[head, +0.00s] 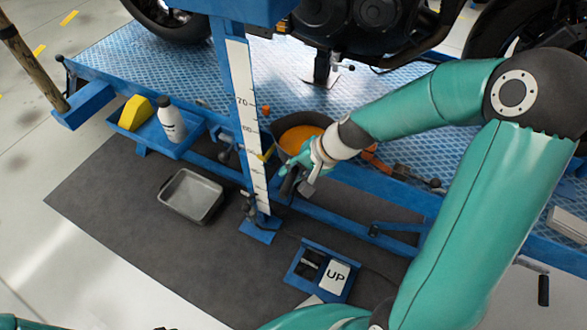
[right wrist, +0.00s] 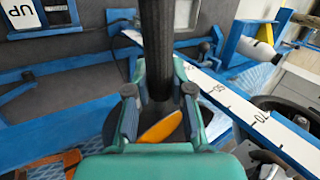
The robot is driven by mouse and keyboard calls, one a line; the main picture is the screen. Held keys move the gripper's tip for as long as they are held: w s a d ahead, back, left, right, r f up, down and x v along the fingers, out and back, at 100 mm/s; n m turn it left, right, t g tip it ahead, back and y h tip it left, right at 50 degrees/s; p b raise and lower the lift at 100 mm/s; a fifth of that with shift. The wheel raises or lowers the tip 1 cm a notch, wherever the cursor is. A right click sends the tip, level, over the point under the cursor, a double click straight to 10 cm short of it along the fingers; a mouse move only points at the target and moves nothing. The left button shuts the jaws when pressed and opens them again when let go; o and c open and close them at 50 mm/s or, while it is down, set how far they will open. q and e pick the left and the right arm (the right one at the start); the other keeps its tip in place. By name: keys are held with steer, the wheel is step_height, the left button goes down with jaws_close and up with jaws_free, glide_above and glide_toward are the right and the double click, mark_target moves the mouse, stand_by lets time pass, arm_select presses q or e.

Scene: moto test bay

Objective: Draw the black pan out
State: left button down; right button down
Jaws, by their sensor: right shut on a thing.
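The black pan (head: 294,119) is round and dark with an orange patch inside; it sits by the blue lift's near edge, behind my right gripper. My right gripper (head: 298,183) is shut on a black handle, which appears to be the pan's. In the right wrist view my gripper (right wrist: 158,100) has a finger on each side of this black handle (right wrist: 157,45), and the pan's dark body (right wrist: 117,124) shows partly behind the fingers. My fingers hide part of the pan. My left gripper is out of view.
The blue post (head: 229,60) with a white scale stands just left of the pan. A blue bar (head: 350,222) runs in front. A grey tray (head: 191,196) lies on the dark mat (head: 130,228). The UP pedal (head: 335,277) is nearer. A white bottle (head: 171,121) stands left.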

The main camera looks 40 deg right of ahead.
mark_target(284, 191)
steer(key=shift+s+a+r, duration=0.15)
steer(key=shift+s+a, duration=0.45)
steer(key=shift+a, duration=0.25)
steer(key=shift+s+a+r, duration=0.2)
steer(key=shift+s+a, duration=0.4)
steer(key=shift+a, duration=0.25)
steer(key=shift+s+a+r, duration=0.15)
steer(key=shift+s+a, duration=0.45)
steer(key=shift+a, duration=0.25)
